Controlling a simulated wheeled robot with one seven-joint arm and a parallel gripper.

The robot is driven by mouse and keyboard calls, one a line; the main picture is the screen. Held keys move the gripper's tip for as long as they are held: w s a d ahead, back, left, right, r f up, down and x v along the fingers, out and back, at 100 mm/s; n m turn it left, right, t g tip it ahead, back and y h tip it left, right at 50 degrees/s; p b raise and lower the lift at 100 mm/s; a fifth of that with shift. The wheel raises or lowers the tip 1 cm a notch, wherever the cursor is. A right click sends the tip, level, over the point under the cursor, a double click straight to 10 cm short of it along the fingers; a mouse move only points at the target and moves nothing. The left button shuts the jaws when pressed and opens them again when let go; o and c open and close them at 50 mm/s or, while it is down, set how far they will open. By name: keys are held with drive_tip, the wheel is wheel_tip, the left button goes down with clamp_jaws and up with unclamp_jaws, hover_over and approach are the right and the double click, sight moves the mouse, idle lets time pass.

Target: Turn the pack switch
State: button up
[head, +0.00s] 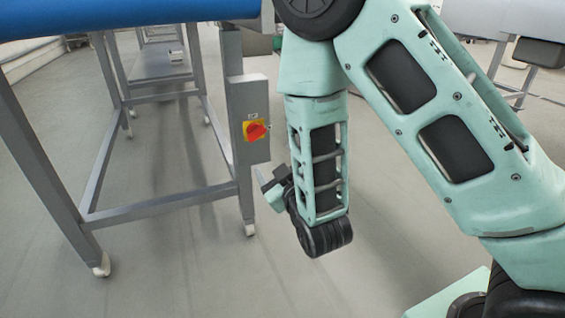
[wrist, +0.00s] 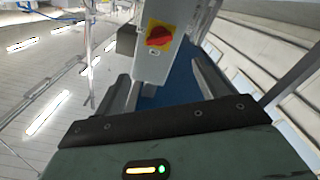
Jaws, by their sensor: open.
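The pack switch is a red rotary knob (head: 256,131) on a yellow plate, on the front of a grey box (head: 247,100) fixed to a conveyor leg. A small label sits above the knob in the head view. The wrist view shows the knob (wrist: 158,36) upside down, with the box (wrist: 152,65) between the two finger lines. My gripper (head: 264,181) is below and to the right of the box in the head view, partly hidden by my own arm. In the wrist view its dark fingers (wrist: 166,88) are spread and empty, apart from the knob.
A conveyor with a blue belt (head: 110,22) stands on grey legs with castors, its lower crossbar (head: 160,207) left of my gripper. Another machine (head: 490,18) stands at the back right. The floor (head: 190,270) in front is clear.

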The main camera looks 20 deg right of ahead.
drive_tip(key=shift+s+p, duration=1.55)
drive_tip(key=shift+p, duration=2)
drive_tip(key=shift+c, duration=0.3)
